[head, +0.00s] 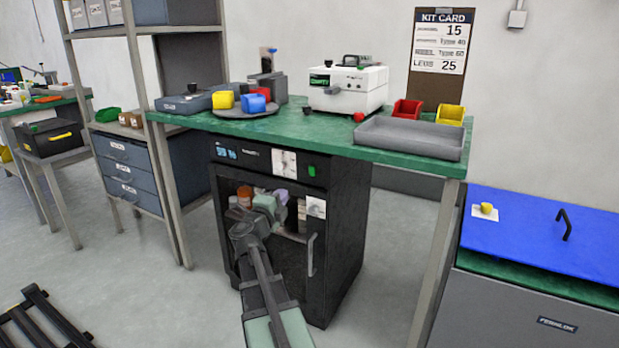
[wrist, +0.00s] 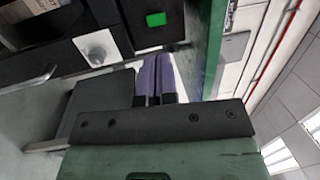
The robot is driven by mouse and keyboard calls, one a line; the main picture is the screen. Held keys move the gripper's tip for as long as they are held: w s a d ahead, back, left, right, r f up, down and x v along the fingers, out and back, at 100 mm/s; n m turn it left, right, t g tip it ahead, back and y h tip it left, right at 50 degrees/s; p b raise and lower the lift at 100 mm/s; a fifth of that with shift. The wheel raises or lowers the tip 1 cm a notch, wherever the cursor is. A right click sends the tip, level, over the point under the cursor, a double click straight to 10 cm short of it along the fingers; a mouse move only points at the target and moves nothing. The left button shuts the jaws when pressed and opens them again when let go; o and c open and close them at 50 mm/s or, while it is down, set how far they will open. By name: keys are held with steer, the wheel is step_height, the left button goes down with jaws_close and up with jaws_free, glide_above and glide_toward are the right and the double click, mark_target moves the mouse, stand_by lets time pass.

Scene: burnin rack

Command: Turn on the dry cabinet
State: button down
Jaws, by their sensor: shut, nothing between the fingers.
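The dry cabinet (head: 340,225) is a black unit under the green bench, with a glass door and a control panel along its top. The panel has a small blue-marked display (head: 226,153), a white plate (head: 285,163) and a green switch (head: 312,171). The wrist view shows the green switch (wrist: 155,19) at the top and the white plate (wrist: 97,46) left of it. My gripper (head: 282,196) is in front of the cabinet, below the panel. Its purple fingers (wrist: 156,75) are shut, empty and apart from the switch.
The green bench top (head: 330,137) overhangs the cabinet; its edge (wrist: 212,55) is close right of my fingers in the wrist view. The door handle (head: 311,255) sticks out at the cabinet's right. A blue-lidded chest (head: 535,235) stands at right.

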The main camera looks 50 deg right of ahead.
mark_target(311, 168)
steer(key=shift+s+m+g, duration=0.5)
steer(key=shift+g, duration=0.2)
steer(key=shift+d+r, duration=0.1)
steer(key=shift+d, duration=0.05)
steer(key=d, duration=0.4)
steer(key=w+d+r+p, duration=0.1)
steer(key=d, duration=0.4)
steer(key=w+d+r+p, duration=0.1)
steer(key=d, duration=0.3)
steer(key=shift+d, duration=0.3)
